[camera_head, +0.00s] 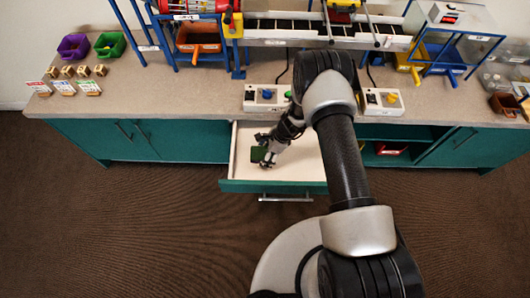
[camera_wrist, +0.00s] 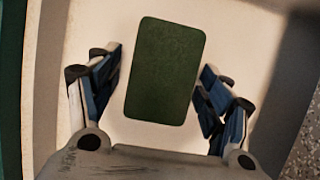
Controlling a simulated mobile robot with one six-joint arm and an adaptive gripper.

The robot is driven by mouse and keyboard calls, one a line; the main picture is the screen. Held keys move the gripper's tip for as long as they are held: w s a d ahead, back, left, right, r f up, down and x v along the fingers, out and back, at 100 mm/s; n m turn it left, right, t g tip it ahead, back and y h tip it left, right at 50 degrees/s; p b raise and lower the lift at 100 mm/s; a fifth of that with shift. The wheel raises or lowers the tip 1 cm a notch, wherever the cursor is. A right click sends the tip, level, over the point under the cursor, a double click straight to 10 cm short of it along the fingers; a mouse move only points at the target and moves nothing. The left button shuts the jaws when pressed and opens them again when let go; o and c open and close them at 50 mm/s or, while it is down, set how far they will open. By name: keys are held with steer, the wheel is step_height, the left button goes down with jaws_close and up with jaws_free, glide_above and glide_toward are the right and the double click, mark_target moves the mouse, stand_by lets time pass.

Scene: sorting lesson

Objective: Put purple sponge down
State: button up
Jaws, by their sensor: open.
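A dark green rounded pad (camera_wrist: 165,70) lies in the open drawer, between my gripper's spread fingers in the wrist view. It also shows in the head view (camera_head: 258,154). Its visible face is green; I see no purple on it, and its underside is hidden. The drawer has a pale floor and a teal front.
The speckled counter (camera_head: 180,105) runs above the drawer, with control boxes (camera_head: 266,97) near its edge. Purple (camera_head: 73,46) and green (camera_head: 110,45) bins stand at left. The open cabinet shelf (camera_head: 390,148) is right of the drawer. The drawer floor right of my gripper looks clear.

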steer(key=shift+r, duration=0.1)
steer(key=shift+r, duration=0.15)
steer(key=s+d+r+n+t+p, duration=0.1)
steer(key=d+r+n, duration=0.15)
steer(key=r, duration=1.15)
steer(key=s+d+r+n+p, duration=0.1)
steer(key=r+n+p, duration=0.15)
steer(key=r, duration=1.05)
steer(key=s+d+r+n+t+p, duration=0.15)
steer(key=r+n, duration=0.25)
steer(key=r, duration=1)
steer(key=s+d+r+n+h, duration=0.1)
steer(key=s+d+r+n, duration=0.15)
steer(key=s+r, duration=0.3)
steer(key=s+d+r+n+h, duration=0.1)
steer(key=s+r+n, duration=0.2)
steer(key=s+r, duration=0.25)
steer(key=s+d+r+n+t+h, duration=0.1)
steer(key=s+d+r+n, duration=0.1)
steer(key=s, duration=0.3)
steer(key=s+d+r+n+t+h, duration=0.1)
steer(key=s+d+r+n, duration=0.1)
steer(key=s, duration=0.4)
steer(key=shift+d+h+b, duration=0.3)
steer(key=shift+d+b, duration=0.1)
steer(key=shift+d, duration=0.15)
steer(key=shift+o, duration=0.6)
steer(key=shift+r, duration=0.1)
